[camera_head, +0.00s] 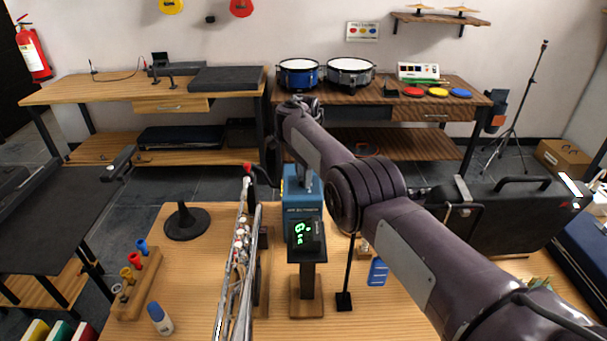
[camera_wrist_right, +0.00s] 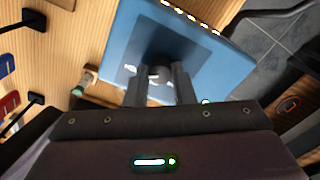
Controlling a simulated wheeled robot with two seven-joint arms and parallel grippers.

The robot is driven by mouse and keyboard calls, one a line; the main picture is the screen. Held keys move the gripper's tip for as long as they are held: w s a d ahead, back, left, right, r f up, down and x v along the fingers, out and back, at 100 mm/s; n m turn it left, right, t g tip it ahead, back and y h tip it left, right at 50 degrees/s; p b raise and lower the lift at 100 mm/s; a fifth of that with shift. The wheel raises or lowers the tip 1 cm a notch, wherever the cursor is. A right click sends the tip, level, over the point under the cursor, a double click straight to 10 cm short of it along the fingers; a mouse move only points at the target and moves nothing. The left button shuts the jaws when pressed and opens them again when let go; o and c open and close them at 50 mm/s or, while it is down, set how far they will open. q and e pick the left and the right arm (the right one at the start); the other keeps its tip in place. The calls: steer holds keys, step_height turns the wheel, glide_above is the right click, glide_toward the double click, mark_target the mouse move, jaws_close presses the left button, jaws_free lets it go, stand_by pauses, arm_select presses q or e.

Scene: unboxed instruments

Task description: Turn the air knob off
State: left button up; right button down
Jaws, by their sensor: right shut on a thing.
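The blue air box (camera_head: 303,208) stands on the wooden table, partly hidden behind a small display with green characters (camera_head: 306,236). It fills the upper middle of the right wrist view (camera_wrist_right: 215,62). The air knob (camera_wrist_right: 160,73) shows there as a small pale grey piece on a dark patch of the box, partly hidden by the fingers. My right gripper (camera_wrist_right: 160,82) is shut on the knob, one finger on each side. The knob's turn angle cannot be read. My left gripper is not in view.
A black round stand (camera_head: 186,222), a rack of coloured pieces (camera_head: 138,280) and a small bottle (camera_head: 160,318) are farther left. A black case (camera_head: 505,222) is at the right.

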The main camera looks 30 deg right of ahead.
steer(key=n+p, duration=0.1)
steer(key=p, duration=0.1)
steer(key=n+p, duration=0.2)
steer(key=shift+r, duration=0.3)
steer(key=n+p, duration=0.2)
steer(key=n, duration=0.1)
steer(key=shift+f, duration=0.1)
steer(key=shift+n+p, duration=0.5)
steer(key=shift+n, duration=0.7)
steer(key=shift+f+n+p, duration=0.1)
steer(key=shift+n+p, duration=0.2)
steer(key=shift+n, duration=1.2)
steer(key=c, duration=1.2)
jaws_free()
steer(key=shift+c, duration=0.2)
